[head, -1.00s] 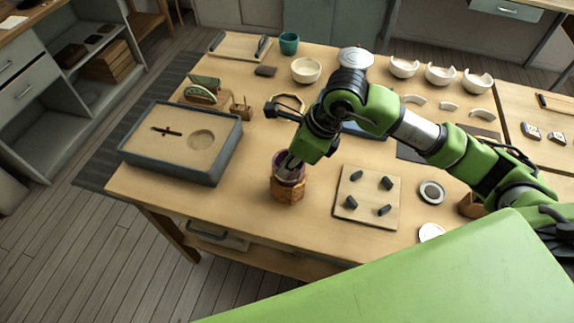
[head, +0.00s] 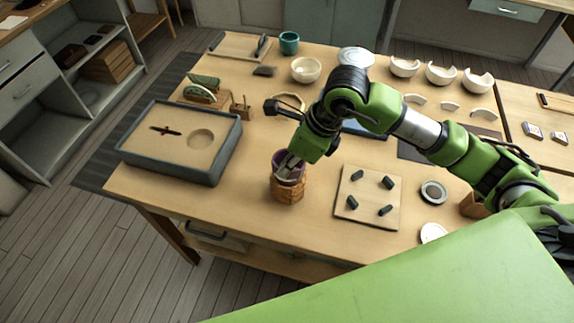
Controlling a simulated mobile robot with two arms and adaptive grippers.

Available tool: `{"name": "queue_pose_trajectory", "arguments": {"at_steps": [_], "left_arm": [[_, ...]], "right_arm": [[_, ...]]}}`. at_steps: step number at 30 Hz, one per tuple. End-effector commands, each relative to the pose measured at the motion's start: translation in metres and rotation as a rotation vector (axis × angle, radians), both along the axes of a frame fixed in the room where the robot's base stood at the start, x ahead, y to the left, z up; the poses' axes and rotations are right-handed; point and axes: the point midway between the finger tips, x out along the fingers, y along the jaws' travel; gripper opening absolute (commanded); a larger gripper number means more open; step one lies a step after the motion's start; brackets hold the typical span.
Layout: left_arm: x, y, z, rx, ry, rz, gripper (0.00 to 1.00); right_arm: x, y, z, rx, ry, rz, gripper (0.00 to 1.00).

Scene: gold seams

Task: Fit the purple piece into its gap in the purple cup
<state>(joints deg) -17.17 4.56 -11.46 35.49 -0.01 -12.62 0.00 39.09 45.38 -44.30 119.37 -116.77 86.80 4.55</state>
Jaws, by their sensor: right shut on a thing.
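The purple cup (head: 281,158) stands upright in a woven brown holder (head: 288,190) near the front middle of the table. My right gripper (head: 288,170) reaches down from the upper right, with its fingertips at the cup's mouth. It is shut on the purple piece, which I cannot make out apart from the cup. The fingers and the cup's rim hide the gap, so I cannot tell how the piece sits against it. My left gripper is not in view.
A grey-rimmed sand tray (head: 228,158) stands to the left. A wooden board with dark pegs (head: 368,197) lies to the right of the holder. White broken bowls (head: 441,75) and loose shards (head: 450,106) are at the back right. Bare tabletop lies in front of the cup.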

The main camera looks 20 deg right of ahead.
Motion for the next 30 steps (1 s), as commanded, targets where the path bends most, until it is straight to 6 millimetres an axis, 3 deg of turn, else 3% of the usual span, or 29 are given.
{"name": "queue_pose_trajectory", "arguments": {"at_steps": [30], "left_arm": [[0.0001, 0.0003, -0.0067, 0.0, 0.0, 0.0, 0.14]], "right_arm": [[0.0, 0.0002, 0.0006, 0.001, 0.0, -0.003, 0.0]]}}
